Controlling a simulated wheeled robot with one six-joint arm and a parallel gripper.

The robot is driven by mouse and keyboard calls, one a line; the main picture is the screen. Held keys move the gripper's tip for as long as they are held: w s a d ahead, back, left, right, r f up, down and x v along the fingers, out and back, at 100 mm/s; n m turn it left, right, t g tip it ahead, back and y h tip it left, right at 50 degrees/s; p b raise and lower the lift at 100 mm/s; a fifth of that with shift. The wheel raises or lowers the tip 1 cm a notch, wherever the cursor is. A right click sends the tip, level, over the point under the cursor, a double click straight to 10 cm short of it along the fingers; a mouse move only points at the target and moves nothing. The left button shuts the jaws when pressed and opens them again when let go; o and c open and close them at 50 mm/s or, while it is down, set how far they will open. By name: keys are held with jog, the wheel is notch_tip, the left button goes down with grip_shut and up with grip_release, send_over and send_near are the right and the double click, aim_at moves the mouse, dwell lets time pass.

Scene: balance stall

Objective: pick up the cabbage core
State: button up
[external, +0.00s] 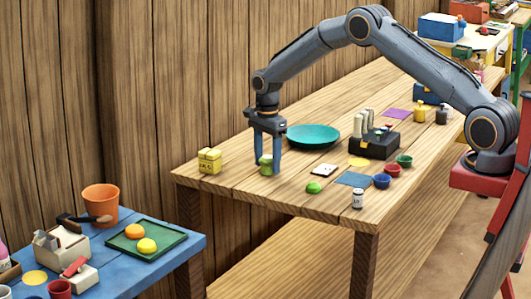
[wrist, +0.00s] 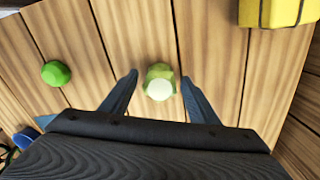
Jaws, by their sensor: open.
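The cabbage core (external: 266,165) is a small pale green piece standing on the wooden table (external: 225,188) near its left end. In the wrist view it shows as a green piece with a whitish top (wrist: 159,83). My gripper (external: 267,166) is open and points down over it, with one finger on each side. In the wrist view the core lies between the fingertips of my gripper (wrist: 159,80), with a gap to each finger. I cannot tell exactly how far the fingertips are above the table.
A yellow box (external: 209,161) stands left of my gripper. A teal plate (external: 313,136) is behind. A blue mat (external: 353,180) and small bowls (external: 382,181) are further right.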

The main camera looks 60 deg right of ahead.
jog(key=shift+c, duration=0.3)
jog(key=c, duration=1.1)
jog(key=shift+o, duration=0.2)
jog(key=shift+r, duration=0.1)
